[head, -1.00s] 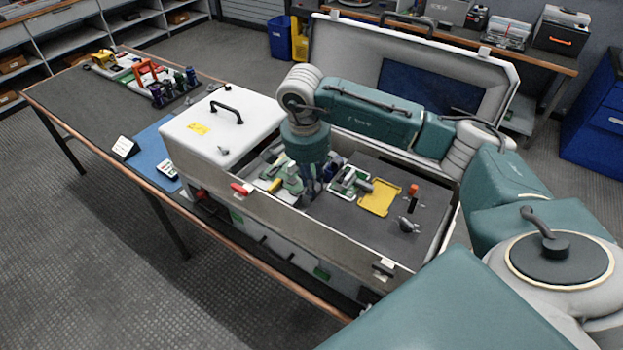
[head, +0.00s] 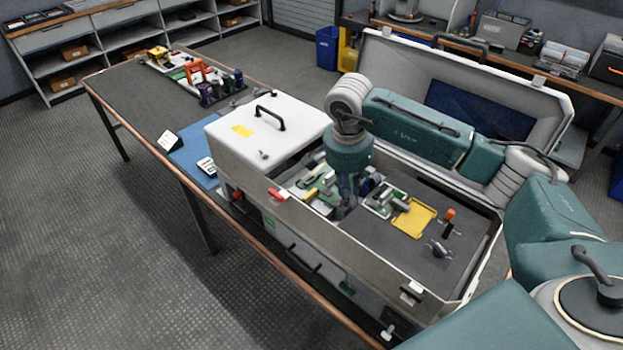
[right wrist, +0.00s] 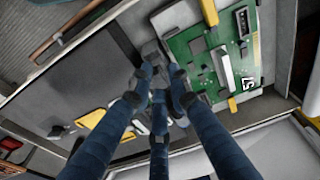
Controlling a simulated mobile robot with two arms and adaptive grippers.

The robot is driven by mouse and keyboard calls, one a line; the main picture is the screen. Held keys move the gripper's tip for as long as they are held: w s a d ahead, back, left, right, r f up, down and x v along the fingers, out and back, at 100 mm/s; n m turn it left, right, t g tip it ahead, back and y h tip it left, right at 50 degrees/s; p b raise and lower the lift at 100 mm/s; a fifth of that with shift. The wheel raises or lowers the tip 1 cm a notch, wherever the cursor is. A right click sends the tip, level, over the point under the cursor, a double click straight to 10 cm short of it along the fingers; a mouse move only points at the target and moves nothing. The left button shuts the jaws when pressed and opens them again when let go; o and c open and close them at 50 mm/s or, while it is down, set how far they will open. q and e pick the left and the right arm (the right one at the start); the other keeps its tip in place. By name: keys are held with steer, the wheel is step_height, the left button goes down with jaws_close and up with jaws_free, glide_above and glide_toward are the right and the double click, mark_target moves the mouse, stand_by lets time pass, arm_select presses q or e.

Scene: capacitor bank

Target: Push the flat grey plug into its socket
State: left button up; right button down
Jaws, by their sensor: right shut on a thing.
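My right gripper (head: 347,203) points straight down into the open case, beside a green circuit board (head: 325,190). In the right wrist view its blue fingers (right wrist: 160,85) are closed together on a small grey piece (right wrist: 151,54), which looks like the flat grey plug; the fingers hide much of it. The green board (right wrist: 203,68) lies just right of the fingertips there, with a long pale connector (right wrist: 223,70) and a white-framed slot (right wrist: 243,22). I cannot tell which one is the plug's socket. My left gripper is not in view.
A white box with a black handle (head: 268,118) stands left of the gripper. The case's front wall (head: 345,250) and raised lid (head: 545,98) bound the space. Right of the gripper are a yellow tray (head: 413,220) and an orange-topped tool (head: 449,216). The dark floor between them has room.

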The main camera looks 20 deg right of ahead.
steer(key=shift+r+p, duration=0.6)
steer(key=shift+r, duration=0.8)
steer(key=shift+w, duration=0.1)
steer(key=shift+w+a+b, duration=0.5)
steer(key=shift+w+a, duration=0.3)
steer(key=shift+w, duration=1)
steer(key=shift+w+a+b, duration=0.45)
steer(key=shift+w+a, duration=0.35)
steer(key=shift+w, duration=1)
steer(key=shift+w+a+b, duration=0.5)
steer(key=shift+w+a, duration=0.3)
steer(key=shift+w, duration=1)
steer(key=shift+f, duration=0.15)
steer(key=shift+f+b, duration=0.5)
steer(key=shift+f, duration=0.15)
steer(key=shift+f, duration=0.1)
steer(key=shift+s+d+b, duration=0.1)
steer(key=shift+s+b, duration=0.05)
steer(key=shift+b, duration=0.15)
steer(key=shift+f+b, duration=0.4)
steer(key=shift+f, duration=0.25)
